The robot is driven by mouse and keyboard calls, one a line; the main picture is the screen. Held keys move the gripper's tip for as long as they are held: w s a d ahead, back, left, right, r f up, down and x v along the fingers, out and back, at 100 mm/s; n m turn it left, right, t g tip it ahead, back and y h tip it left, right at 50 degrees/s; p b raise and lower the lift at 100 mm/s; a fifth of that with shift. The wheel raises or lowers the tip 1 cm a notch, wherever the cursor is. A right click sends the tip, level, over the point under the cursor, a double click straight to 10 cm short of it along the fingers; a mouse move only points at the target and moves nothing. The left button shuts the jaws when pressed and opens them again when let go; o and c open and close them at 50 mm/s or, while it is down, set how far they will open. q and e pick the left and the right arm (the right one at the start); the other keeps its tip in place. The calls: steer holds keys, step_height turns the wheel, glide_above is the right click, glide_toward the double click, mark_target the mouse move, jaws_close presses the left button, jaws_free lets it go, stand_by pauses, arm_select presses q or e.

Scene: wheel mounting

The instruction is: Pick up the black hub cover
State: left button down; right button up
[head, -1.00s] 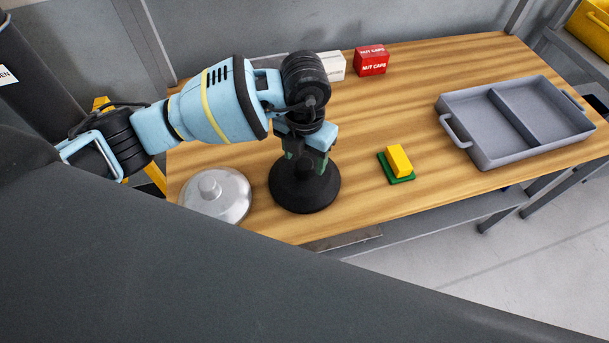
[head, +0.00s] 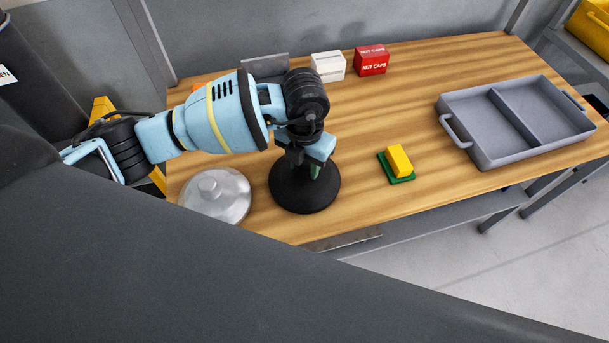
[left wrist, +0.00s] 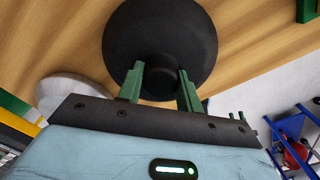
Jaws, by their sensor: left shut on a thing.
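The black hub cover (head: 292,198) is a round dark disc on the wooden table, near its front edge. My left gripper (head: 314,172) is right over it, pointing down. In the left wrist view the two green fingers (left wrist: 162,88) are on either side of the raised middle of the black hub cover (left wrist: 160,35), shut on it. The cover appears to rest on the table. The grip point is partly hidden by the wrist in the head view. My right gripper is not in view.
A silver cover (head: 222,193) with a knob lies just left of the black one. A yellow block on a green base (head: 399,162) is to the right. A grey two-part tray (head: 482,155) stands farther right. White (head: 328,66) and red (head: 371,60) boxes stand at the back.

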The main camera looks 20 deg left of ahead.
mark_target(306, 164)
arm_select(q)
steer(key=shift+r, duration=0.2)
steer(key=shift+r, duration=0.65)
step_height(306, 164, up, 2)
steer(key=shift+d+r, duration=0.1)
steer(key=shift+d, duration=0.05)
steer(key=s+d+r, duration=0.1)
steer(key=s+d, duration=0.8)
steer(key=d, duration=0.4)
steer(key=shift+b, duration=0.45)
steer(key=shift+a+r, duration=0.1)
steer(key=shift+a, duration=0.05)
